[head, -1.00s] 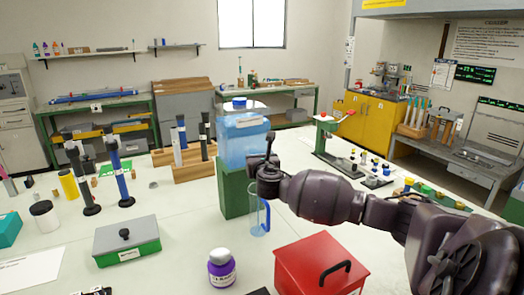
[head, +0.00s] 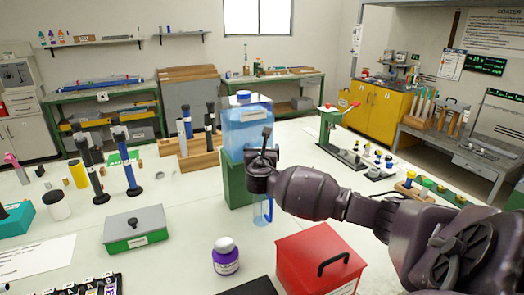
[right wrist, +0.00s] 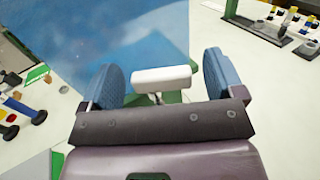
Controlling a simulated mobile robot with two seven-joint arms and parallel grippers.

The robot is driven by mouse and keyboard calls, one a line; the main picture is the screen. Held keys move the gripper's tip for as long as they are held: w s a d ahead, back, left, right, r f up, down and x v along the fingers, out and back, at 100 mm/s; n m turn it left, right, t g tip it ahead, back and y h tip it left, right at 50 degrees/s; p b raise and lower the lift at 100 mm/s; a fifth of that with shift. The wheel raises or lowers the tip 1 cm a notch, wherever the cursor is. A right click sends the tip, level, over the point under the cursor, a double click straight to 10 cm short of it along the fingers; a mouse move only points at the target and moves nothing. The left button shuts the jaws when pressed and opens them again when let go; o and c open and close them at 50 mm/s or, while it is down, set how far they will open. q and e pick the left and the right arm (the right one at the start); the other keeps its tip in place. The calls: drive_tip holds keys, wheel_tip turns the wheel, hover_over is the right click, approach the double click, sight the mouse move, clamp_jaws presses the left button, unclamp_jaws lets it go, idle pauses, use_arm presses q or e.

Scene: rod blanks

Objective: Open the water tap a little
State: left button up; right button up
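A translucent blue water container (head: 247,125) stands on a green stand (head: 236,185) in the head view. In the right wrist view the container (right wrist: 100,35) fills the upper left. The white bar of the tap (right wrist: 162,78) lies between the two blue-padded fingers of my right gripper (right wrist: 162,82), with a gap on each side. My right gripper (head: 263,160) is in front of the container in the head view and hides the tap there. A clear blue jug (head: 262,211) is below the gripper, partly hidden. My left gripper is not in view.
A red box (head: 318,262) with a black handle is near the front, below my right arm. A purple-labelled bottle (head: 226,257) and a grey-lidded green box (head: 135,229) stand to its left. A green press (head: 335,135) stands to the right of the container.

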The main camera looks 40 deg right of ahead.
drive_tip(key=v, duration=1.1)
drive_tip(key=shift+p, duration=0.3)
idle(0.3)
